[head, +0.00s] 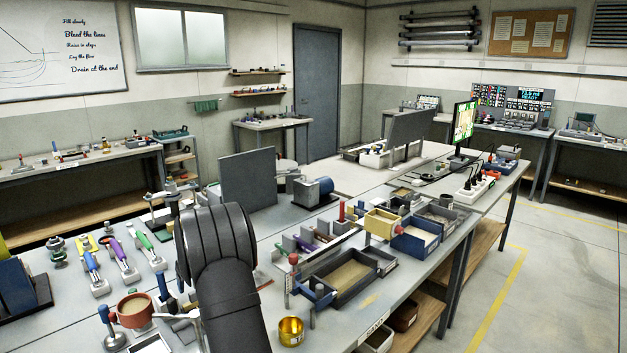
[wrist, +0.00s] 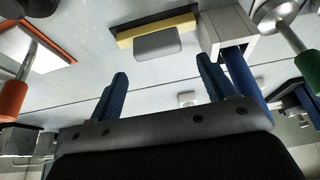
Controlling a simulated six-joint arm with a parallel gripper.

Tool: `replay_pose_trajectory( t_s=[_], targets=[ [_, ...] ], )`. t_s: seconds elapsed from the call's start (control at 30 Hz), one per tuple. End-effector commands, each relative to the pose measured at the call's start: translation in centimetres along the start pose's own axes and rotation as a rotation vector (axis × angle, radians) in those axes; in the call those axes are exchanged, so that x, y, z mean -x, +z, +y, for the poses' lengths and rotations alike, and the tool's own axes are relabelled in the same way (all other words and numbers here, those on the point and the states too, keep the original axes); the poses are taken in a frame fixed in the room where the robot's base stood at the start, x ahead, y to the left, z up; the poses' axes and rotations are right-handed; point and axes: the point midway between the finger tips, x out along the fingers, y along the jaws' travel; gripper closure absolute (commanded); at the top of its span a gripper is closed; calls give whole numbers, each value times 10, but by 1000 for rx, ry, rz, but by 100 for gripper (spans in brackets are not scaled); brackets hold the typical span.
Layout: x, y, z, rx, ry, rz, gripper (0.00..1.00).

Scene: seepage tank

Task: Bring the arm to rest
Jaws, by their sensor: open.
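My gripper (wrist: 163,76) shows in the wrist view as two blue fingers standing well apart. Nothing is held between them. Beyond the fingertips is a pale surface with a yellow, black and grey block (wrist: 155,42). In the head view my dark arm rises from the bottom edge over the left part of the bench (head: 370,298). The arm's rounded upper part hides the bench behind it, and I cannot make out the fingers there.
Several colour-handled tools (head: 122,262) and a reddish-brown pot (head: 137,308) stand left of my arm. A gold cup (head: 291,331) and a sand-filled tray (head: 322,277) lie to its right. An upright grey panel (head: 247,178) and a blue motor-like unit (head: 318,188) stand behind.

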Motion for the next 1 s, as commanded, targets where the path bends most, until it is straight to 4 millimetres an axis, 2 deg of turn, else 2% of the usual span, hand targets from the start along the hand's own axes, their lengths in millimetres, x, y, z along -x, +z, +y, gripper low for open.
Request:
replay_pose_trajectory(
  t_s=[0.17, 0.33, 0.93, 1.0],
  targets=[
    [-11, 5, 0, -1, -1, -3, 24],
    [-37, 16, 0, -1, -1, -4, 24],
    [86, 15, 0, -1, 1, 3, 24],
    [68, 17, 0, -1, -2, -5, 24]
  ],
)
